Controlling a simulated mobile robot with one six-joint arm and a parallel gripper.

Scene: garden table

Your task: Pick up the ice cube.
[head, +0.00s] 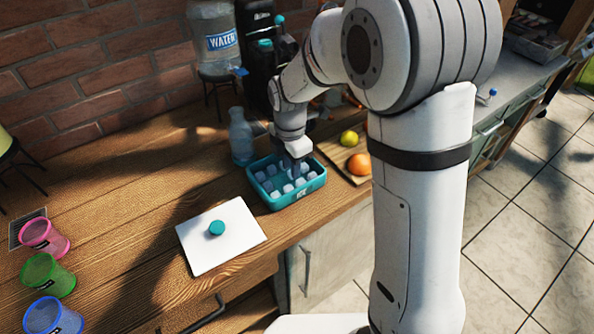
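Several pale ice cubes (268,186) lie in an open teal ice box (290,201) with white lettering on its front, near the counter's front edge. My gripper (296,175) points down into the box, over the cubes near its middle. The fingers are small and partly hidden against the cubes, so I cannot tell whether they are open or shut or touch a cube. A white square lid (206,247) with a teal knob (216,228) lies flat on the wooden counter, left of and in front of the box.
A clear bottle (241,138) stands just behind the box. An orange (359,164) and a lemon (349,138) sit on a board to the right. Pink (45,237), green (47,275) and blue (54,316) cups are at the left. The counter's middle left is clear.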

